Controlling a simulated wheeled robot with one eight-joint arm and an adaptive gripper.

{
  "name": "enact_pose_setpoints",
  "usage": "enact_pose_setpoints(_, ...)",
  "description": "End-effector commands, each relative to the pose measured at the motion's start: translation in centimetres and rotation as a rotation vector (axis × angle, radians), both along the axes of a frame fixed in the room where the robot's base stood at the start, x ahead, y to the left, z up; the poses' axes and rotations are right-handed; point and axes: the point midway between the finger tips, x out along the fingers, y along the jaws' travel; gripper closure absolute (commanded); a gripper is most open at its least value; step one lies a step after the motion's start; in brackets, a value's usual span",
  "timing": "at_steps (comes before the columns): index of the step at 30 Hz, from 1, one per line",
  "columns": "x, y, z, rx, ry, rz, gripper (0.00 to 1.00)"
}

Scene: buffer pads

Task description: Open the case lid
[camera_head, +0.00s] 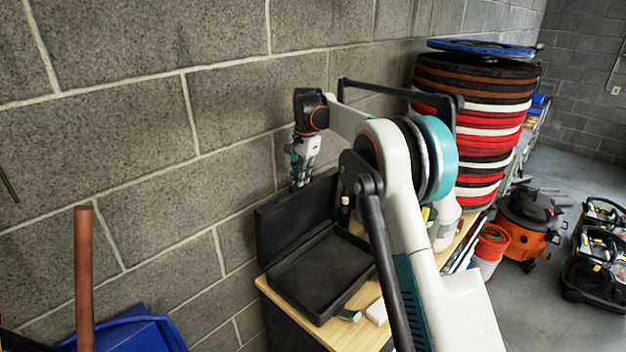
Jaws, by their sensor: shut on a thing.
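A black case (318,272) lies on a light wooden table top. Its lid (292,221) stands raised, roughly upright, along the wall side. My gripper (298,184) points down at the top edge of the lid, near the middle to right of that edge. It is shut on the lid's edge, though the fingertips are small in this view.
The wooden table (360,335) holds small pale items in front of the case and a dark bottle (344,211) behind it. A brick wall stands close behind the lid. A tall stack of coloured pads (490,130) and an orange vacuum (527,235) stand to the right.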

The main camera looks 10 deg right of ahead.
Motion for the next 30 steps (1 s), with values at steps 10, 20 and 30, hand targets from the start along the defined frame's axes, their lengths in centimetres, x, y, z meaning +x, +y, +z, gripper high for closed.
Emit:
enact_pose_setpoints(10,3.2,2.1,0.0,0.0,-0.001,0.003,1.0)
enact_pose_setpoints(20,4.0,2.6,-0.2,0.001,-0.002,0.002,1.0)
enact_pose_setpoints(30,4.0,2.6,-0.2,0.001,-0.002,0.002,1.0)
